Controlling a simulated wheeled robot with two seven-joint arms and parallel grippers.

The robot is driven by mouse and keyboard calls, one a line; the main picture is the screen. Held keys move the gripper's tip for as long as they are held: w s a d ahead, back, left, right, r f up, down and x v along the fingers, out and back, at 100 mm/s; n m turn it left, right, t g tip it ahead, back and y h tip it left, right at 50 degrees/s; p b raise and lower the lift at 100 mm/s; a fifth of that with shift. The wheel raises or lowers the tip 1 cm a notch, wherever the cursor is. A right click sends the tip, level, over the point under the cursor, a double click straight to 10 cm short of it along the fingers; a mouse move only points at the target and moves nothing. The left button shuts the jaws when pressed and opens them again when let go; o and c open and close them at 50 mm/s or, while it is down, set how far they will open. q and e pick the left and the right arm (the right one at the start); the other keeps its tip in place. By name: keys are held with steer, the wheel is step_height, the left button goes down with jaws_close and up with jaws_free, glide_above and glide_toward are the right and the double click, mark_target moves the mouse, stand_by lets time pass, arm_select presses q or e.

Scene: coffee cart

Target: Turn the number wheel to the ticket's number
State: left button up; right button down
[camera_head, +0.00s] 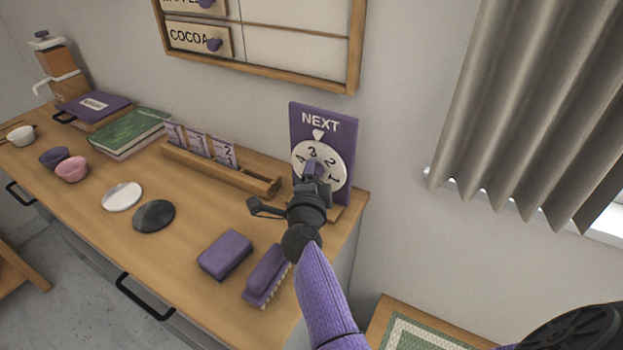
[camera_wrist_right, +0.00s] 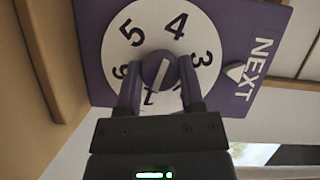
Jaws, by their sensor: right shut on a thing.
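The number wheel (camera_head: 337,181) is a white dial on a purple board marked NEXT (camera_head: 320,122); it also shows in the wrist view (camera_wrist_right: 112,45). A white pointer (camera_head: 319,135) sits above the dial. The 3 is closest to the pointer, slightly to its left, with the 2 to its right. My right gripper (camera_wrist_right: 160,88) is shut on the purple centre knob (camera_wrist_right: 160,68), which has a white line. The gripper and its fingers hide the dial's lower part. Several tickets (camera_head: 222,151) stand in a wooden rack; their small numbers are hard to read.
The wooden rack (camera_head: 262,186) reaches close to the board's left side. A purple block (camera_head: 225,254) and a purple brush (camera_head: 266,273) lie near the counter's front. Black (camera_head: 154,215) and white (camera_head: 122,197) discs lie left. A grey curtain (camera_head: 540,110) hangs at right.

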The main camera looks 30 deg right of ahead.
stand_by(0.3)
steer(key=shift+c, duration=1.1)
jaws_free()
